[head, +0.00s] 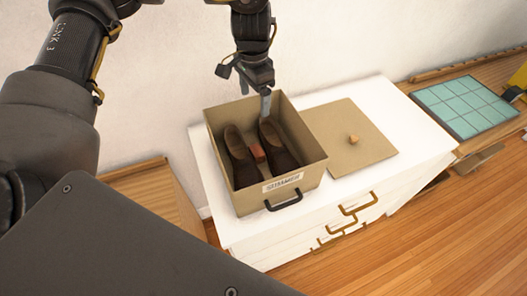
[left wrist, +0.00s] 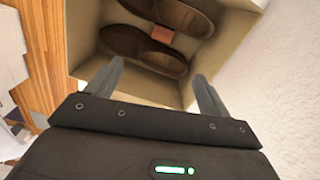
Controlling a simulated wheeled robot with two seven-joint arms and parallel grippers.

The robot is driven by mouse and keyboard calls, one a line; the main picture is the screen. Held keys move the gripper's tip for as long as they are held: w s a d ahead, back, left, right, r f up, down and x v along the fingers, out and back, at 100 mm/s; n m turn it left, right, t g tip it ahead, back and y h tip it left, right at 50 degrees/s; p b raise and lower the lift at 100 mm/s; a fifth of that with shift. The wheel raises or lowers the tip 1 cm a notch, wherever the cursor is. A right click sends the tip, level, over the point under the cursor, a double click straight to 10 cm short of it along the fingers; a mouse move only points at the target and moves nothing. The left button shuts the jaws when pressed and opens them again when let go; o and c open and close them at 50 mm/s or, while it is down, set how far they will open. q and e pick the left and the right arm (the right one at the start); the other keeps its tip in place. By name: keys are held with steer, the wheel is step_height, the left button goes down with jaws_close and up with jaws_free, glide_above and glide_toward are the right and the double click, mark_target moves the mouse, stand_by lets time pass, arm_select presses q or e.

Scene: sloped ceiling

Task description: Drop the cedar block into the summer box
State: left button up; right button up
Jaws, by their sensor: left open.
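The summer box (head: 298,190) is an open tan box with a label and a dark handle on its front, standing on a white dresser. Two brown shoes (head: 240,158) lie in it. The cedar block (head: 258,153), small and reddish, lies between the shoes inside the box. In the left wrist view the block (left wrist: 162,34) shows between the two shoes. My left gripper (head: 265,105) is above the back part of the box, pointing down. Its two fingers (left wrist: 157,85) are apart with nothing between them. My right gripper is not seen clearly in either view.
The box's lid (head: 348,140) with a small knob lies flat on the white dresser (head: 400,118) to the right of the box. A wooden surface at right holds a teal gridded board (head: 465,106). A wooden cabinet (head: 150,190) stands left of the dresser.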

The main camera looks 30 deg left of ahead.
arm_select(q)
step_height(320, 180, up, 7)
steer(key=b, duration=0.1)
steer(key=shift+f, duration=0.1)
stand_by(0.6)
